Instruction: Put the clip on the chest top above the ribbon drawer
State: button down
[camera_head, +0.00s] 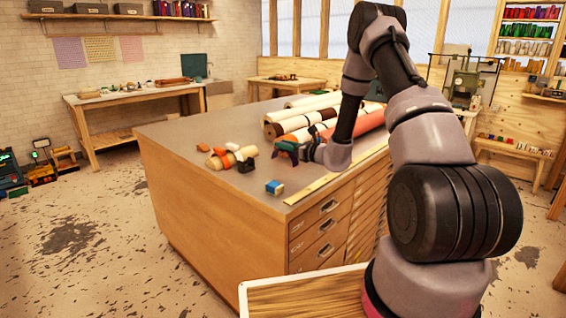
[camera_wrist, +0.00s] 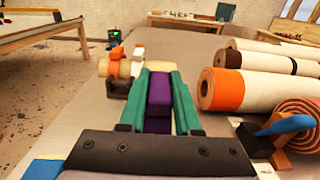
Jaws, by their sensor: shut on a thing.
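My gripper (camera_wrist: 160,70) has green fingers and is shut on a purple clip (camera_wrist: 158,93), which shows as a blocky shape between them. In the head view my gripper (camera_head: 290,150) is over the chest top (camera_head: 190,132), beside the rolls; the clip is mostly hidden there. I cannot tell whether the clip touches the top. The chest's drawers (camera_head: 325,228) with dark handles face front right. Their labels are too small to read, so I cannot tell which is the ribbon drawer.
A cream roll (camera_head: 222,161) with orange, white and dark clips lies left of my gripper. A blue-and-white block (camera_head: 274,187) sits near the front corner. A yellow strip (camera_head: 312,188) runs along the drawer-side edge. Large rolls (camera_wrist: 262,88) lie right; a blue clip (camera_wrist: 282,125) is near one.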

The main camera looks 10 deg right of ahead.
aim_at(275, 154)
jog(key=shift+f, duration=2.5)
jog(key=c, duration=0.6)
grip_release()
jog(key=shift+f, duration=0.1)
